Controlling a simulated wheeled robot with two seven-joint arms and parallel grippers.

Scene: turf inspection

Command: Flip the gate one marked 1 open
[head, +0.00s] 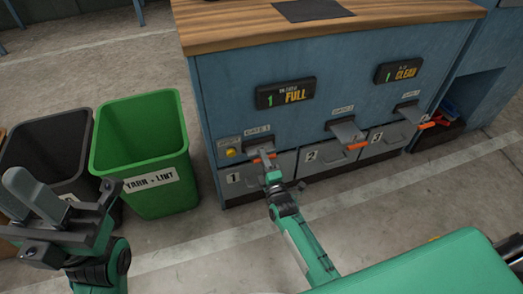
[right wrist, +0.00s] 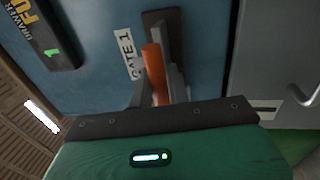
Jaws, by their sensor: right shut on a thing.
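The gate marked GATE 1 (head: 257,142) is on the blue cabinet front, above the drawer marked 1 (head: 234,178). Its lever has an orange grip (right wrist: 155,72), which sticks out of a dark slot in the right wrist view. My right gripper (head: 271,172) is at this lever, its fingers shut on the orange grip and partly hiding it in the head view. My left gripper (head: 62,208) is at the left, in front of the bins and away from the gate. Its finger opening is unclear.
Gate 2 (head: 346,131) and gate 3 (head: 410,112) have grey flaps with orange ends. Displays read 1 FULL (head: 286,93) and 1 CLEAR (head: 398,71). A green bin (head: 145,150) and a dark bin (head: 45,145) stand left. A yellow button (head: 231,152) is beside gate 1.

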